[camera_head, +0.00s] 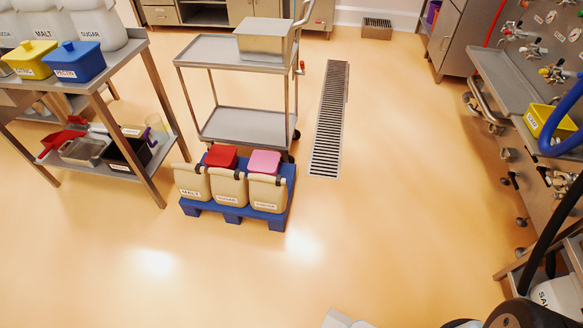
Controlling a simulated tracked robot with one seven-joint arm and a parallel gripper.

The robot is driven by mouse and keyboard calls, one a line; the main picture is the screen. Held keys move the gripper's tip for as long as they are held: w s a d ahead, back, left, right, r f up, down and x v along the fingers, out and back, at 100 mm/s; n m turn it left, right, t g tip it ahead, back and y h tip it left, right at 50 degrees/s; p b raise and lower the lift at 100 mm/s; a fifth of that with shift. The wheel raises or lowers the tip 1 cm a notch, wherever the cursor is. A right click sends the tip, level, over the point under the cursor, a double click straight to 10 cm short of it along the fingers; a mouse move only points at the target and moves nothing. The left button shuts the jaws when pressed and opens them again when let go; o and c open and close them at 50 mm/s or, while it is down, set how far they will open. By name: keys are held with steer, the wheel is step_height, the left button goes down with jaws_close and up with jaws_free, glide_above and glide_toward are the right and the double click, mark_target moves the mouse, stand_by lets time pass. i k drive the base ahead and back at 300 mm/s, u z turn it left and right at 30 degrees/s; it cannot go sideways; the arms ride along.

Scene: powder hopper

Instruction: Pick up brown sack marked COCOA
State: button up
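I see no brown sack marked COCOA in the head view. White sacks stand on the steel table at the upper left; one reads MALT (82,22) and another reads SUGAR (97,25). A third at the left edge is cut off, with only part of its label showing. Part of another white sack (560,294) shows at the lower right edge, partly hidden. My gripper's fingers are not in view. A small pale grey part at the bottom edge is cut off, and I cannot tell what it is.
A blue pallet (235,215) holds beige canisters (230,188) and red and pink containers. Behind it stands a steel trolley (245,124) with a metal box. The left steel table (125,45) holds yellow and blue tubs. A floor grate (330,120) lies centrally. Central floor is clear; steel equipment lines the right.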

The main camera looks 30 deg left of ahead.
mark_target(267, 193)
steer(key=u, duration=0.2)
steer(key=i, duration=1.05)
steer(key=u, duration=1.1)
steer(key=i, duration=0.8)
steer(key=u, duration=0.45)
steer(key=k, duration=0.75)
steer(key=u, duration=0.25)
steer(key=i, duration=0.8)
steer(key=z, duration=0.05)
